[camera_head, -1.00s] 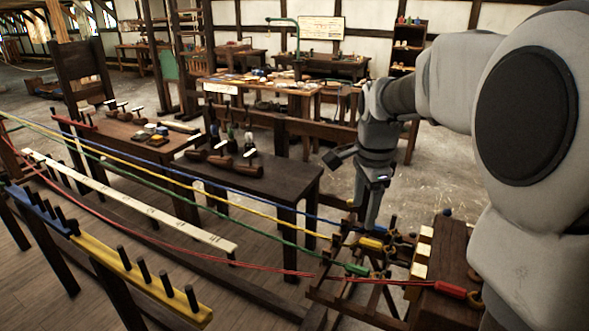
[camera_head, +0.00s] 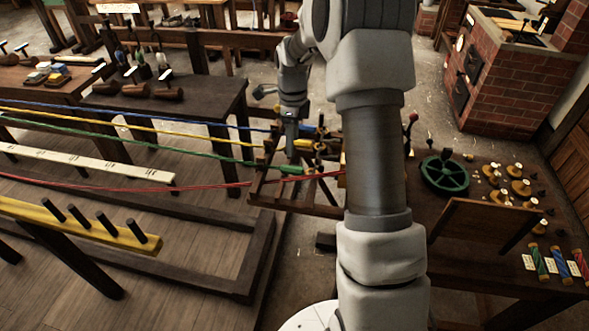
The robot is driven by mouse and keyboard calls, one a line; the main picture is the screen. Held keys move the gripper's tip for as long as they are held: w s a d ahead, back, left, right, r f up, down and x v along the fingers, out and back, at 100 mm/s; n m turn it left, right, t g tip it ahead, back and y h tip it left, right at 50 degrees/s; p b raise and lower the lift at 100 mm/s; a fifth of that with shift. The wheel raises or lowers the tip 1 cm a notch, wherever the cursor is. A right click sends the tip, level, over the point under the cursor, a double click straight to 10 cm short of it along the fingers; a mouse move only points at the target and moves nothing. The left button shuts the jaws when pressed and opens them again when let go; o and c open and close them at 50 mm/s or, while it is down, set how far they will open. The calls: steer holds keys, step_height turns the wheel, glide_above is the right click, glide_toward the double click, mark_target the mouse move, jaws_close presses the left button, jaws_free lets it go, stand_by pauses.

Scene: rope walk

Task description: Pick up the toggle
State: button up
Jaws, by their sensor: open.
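My gripper (camera_head: 290,150) points down over the near end of the ropes, beside the wooden rack (camera_head: 268,192). Its fingers are seen nearly edge-on, and no held thing shows between them. A yellow sleeve (camera_head: 302,143) at the yellow rope's end is close by the fingertips; whether they touch, I cannot tell. A green sleeve (camera_head: 291,170) ends the green rope (camera_head: 190,154) just below. Small dark and brass pieces sit around the rack. I cannot tell for sure which small piece is the toggle. My arm hides part of the rack's right side.
A bench with a green handwheel (camera_head: 444,174), several brass-coloured pieces and colored spools (camera_head: 559,262) stands at right. A brick stove (camera_head: 505,85) is behind. Taut blue (camera_head: 130,115), yellow (camera_head: 150,129) and red (camera_head: 130,188) ropes cross left. A yellow pegged rail (camera_head: 75,228) is in front.

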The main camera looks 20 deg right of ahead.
mark_target(294, 167)
step_height(294, 167, down, 10)
steer(key=shift+d+f+p, duration=0.1)
steer(key=shift+p, duration=0.7)
jaws_close()
